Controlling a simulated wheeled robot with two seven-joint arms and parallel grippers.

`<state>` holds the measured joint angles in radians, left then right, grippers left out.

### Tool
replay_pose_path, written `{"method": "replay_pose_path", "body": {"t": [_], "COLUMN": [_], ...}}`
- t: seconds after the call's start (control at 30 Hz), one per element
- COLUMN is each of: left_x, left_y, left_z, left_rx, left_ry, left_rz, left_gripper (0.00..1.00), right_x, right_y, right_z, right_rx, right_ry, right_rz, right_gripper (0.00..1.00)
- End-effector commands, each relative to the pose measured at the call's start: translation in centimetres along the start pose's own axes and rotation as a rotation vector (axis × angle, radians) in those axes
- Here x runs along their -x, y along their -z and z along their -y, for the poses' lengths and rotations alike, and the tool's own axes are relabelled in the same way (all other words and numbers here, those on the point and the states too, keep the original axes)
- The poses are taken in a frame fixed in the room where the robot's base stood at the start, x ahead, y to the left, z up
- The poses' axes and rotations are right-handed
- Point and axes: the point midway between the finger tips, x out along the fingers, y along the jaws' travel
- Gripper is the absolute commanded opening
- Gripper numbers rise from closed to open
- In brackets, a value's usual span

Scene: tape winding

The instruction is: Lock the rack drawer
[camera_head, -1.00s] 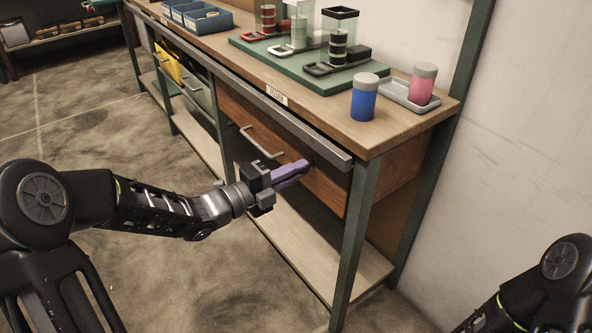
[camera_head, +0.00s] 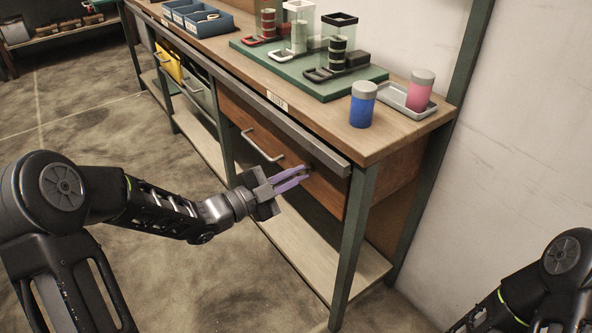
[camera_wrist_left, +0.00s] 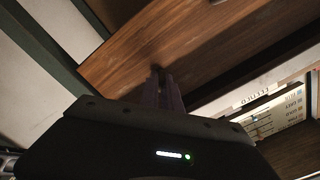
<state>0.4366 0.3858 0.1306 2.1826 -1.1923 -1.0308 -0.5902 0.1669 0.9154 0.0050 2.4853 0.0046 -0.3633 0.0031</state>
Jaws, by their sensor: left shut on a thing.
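The rack drawer has a brown wooden front (camera_head: 232,113) with a metal bar handle (camera_head: 262,146), under the workbench top. It looks pushed in, flush beneath the top. My left gripper (camera_head: 303,173), with purple fingers, is at the right part of the drawer front. It is shut on a small dark lock piece there, mostly hidden by the fingertips. In the left wrist view the fingers reach the wooden front (camera_wrist_left: 205,40) at a small dark spot, the lock piece (camera_wrist_left: 156,69). My right gripper is out of view; only part of that arm shows at the lower right.
A green bench leg (camera_head: 352,250) stands close to the right of my left gripper. A lower shelf (camera_head: 290,235) runs below the drawer. On the bench top (camera_head: 395,140) stand a blue jar (camera_head: 362,108), a pink jar (camera_head: 420,92) and a green board (camera_head: 300,80). The floor in front is clear.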

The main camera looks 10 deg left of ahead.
Motion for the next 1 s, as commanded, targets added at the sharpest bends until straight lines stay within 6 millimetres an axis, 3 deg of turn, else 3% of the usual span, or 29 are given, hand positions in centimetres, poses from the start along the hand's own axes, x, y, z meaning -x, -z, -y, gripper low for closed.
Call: {"method": "replay_pose_path", "body": {"t": [0.6,1.0], "left_x": [0.0,0.0], "left_y": [0.2,0.1], "left_z": [0.1,0.0], "left_rx": [0.579,0.818], "left_ry": [-0.002,-0.002], "left_rz": [0.0,0.001], "left_gripper": [0.0,0.0], "right_x": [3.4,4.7], "right_y": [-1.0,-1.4], "right_z": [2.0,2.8], "right_rx": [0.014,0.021], "right_ry": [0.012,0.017], "right_rz": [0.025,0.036], "right_gripper": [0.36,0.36]}}
